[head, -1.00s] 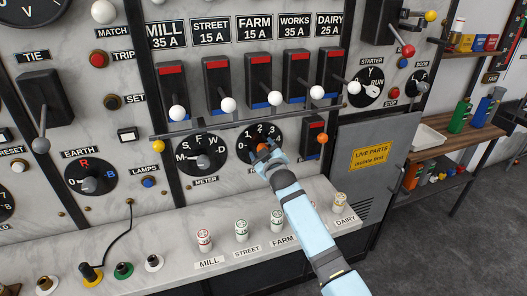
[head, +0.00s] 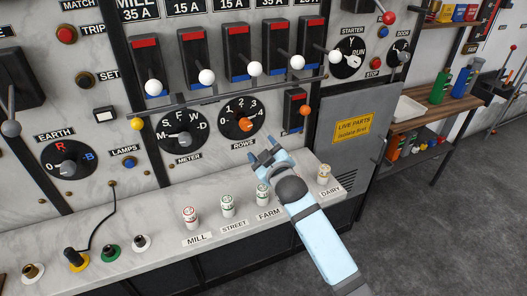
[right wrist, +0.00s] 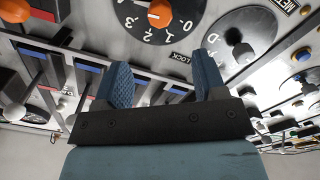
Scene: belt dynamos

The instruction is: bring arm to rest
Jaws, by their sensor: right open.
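My right gripper (head: 264,158) is open and empty, a little below and right of the ROWS dial (head: 229,124) and apart from it. Its two blue fingers also show spread in the right wrist view (right wrist: 163,78), with nothing between them. The dial's orange pointer knob (head: 246,124) is uncovered, and it shows at the top of the right wrist view (right wrist: 160,13). My right arm reaches in from the lower right over the marble ledge. My left gripper is in neither view.
The marble ledge (head: 150,210) carries several small labelled fuses, such as the MILL one (head: 190,217). Levers with white knobs (head: 207,77) stick out above a rail. A grey LIVE PARTS cabinet (head: 335,150) and a shelf of bottles stand right. The floor (head: 450,230) is clear.

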